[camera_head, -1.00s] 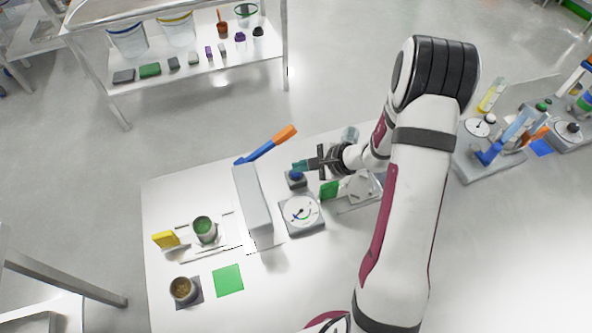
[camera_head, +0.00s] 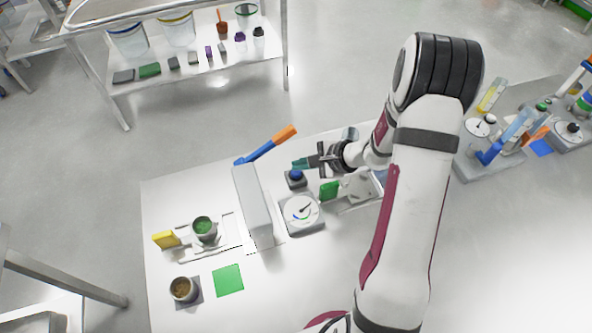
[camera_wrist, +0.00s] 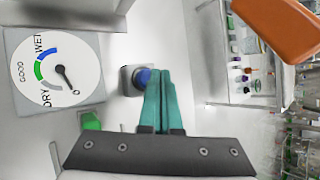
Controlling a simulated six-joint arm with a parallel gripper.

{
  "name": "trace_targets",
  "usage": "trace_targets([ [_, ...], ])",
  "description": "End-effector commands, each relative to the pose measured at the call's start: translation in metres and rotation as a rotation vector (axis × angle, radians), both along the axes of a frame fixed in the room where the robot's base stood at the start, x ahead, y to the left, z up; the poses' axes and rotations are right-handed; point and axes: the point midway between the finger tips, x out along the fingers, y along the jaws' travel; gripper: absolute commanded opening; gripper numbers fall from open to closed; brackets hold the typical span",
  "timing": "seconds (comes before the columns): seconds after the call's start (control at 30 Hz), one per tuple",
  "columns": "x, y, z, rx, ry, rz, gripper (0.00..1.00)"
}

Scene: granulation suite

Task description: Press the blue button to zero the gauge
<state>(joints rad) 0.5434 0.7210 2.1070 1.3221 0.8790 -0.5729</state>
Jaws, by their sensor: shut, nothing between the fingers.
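The blue button (camera_head: 296,175) sits on a dark square base on the white table, and it shows in the wrist view (camera_wrist: 142,77) just left of the fingertips. My gripper (camera_head: 298,164) is shut and empty. Its teal fingers (camera_wrist: 160,74) are together and partly cover the button's right side in the wrist view; I cannot tell whether they touch it. The gauge (camera_head: 302,212) is beside the button. In the wrist view the gauge dial (camera_wrist: 55,68) shows DRY, GOOD and WET marks, and its dark needle points toward the 0 mark.
A tall grey block (camera_head: 252,206) stands left of the gauge. A blue and orange tool (camera_head: 268,145) lies behind the button. A green block (camera_head: 329,190) is near the gauge. Cups and a green square (camera_head: 228,280) are at the table's left.

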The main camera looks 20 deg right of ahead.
Motion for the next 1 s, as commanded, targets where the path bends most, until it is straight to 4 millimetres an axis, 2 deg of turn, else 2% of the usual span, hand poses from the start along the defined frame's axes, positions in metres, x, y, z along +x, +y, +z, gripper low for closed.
trace_targets([
  [0.37, 0.000, 0.000, 0.006, 0.001, 0.000, -0.001, 0.00],
  [0.8, 0.000, 0.000, 0.048, 0.000, -0.002, 0.000, 0.00],
  [1.0, 0.000, 0.000, 0.055, 0.000, 0.000, 0.000, 0.00],
])
